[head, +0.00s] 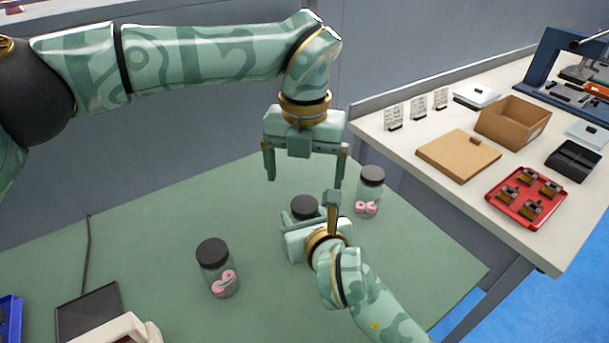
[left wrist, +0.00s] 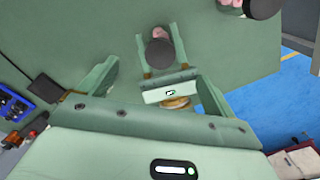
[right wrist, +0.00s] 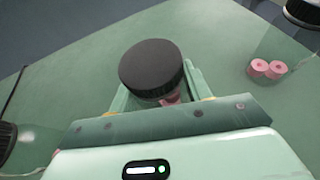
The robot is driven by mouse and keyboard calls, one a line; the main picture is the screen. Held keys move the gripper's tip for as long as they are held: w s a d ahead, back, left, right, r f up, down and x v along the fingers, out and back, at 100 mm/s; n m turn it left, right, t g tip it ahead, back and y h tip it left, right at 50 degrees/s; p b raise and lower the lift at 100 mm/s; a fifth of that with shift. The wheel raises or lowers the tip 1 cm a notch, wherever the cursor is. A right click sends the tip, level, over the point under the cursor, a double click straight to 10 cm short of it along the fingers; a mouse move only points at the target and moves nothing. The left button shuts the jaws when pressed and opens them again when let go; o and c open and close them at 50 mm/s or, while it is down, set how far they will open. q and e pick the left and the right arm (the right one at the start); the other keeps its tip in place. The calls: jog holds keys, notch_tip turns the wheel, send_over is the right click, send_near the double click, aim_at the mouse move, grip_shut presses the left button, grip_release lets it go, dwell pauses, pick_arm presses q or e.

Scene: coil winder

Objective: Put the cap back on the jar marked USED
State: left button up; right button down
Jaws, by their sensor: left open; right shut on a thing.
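Three clear jars with black caps and pink pieces inside show in the head view: a left jar (head: 222,282), a right jar (head: 367,195) and a middle jar whose black cap (head: 304,207) shows. My right gripper (head: 307,222) is shut on the middle jar below its cap; the cap also shows in the right wrist view (right wrist: 151,68) and left wrist view (left wrist: 159,52). The cap appears to sit on the jar; whether it is tightened I cannot tell. My left gripper (head: 304,180) is open and empty above that cap, pointing down. No USED marking is readable.
The green table (head: 160,215) is clear between the jars. A dark plate (head: 90,312) and a blue bin (head: 10,318) lie at lower left. A white bench at right holds a cardboard box (head: 512,121), a red tray (head: 527,197) and small cards (head: 418,106).

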pick_arm(q)
notch_tip(320, 180, up, 10)
jog(key=shift+r, duration=0.2)
pick_arm(e)
jog(key=c, duration=0.6)
grip_release()
pick_arm(q)
jog(key=shift+r, duration=0.1)
pick_arm(e)
jog(key=shift+s+r, duration=0.1)
jog(key=shift+s+d+r, duration=0.1)
jog(key=shift+s+r, duration=0.05)
jog(key=shift+s, duration=0.15)
pick_arm(q)
notch_tip(320, 180, up, 7)
jog(key=s+p, duration=0.1)
jog(key=p, duration=0.4)
jog(key=shift+s+r+t, duration=0.15)
jog(key=shift+s+t, duration=0.15)
jog(key=shift+s, duration=0.05)
pick_arm(e)
jog(key=shift+v, duration=7.7)
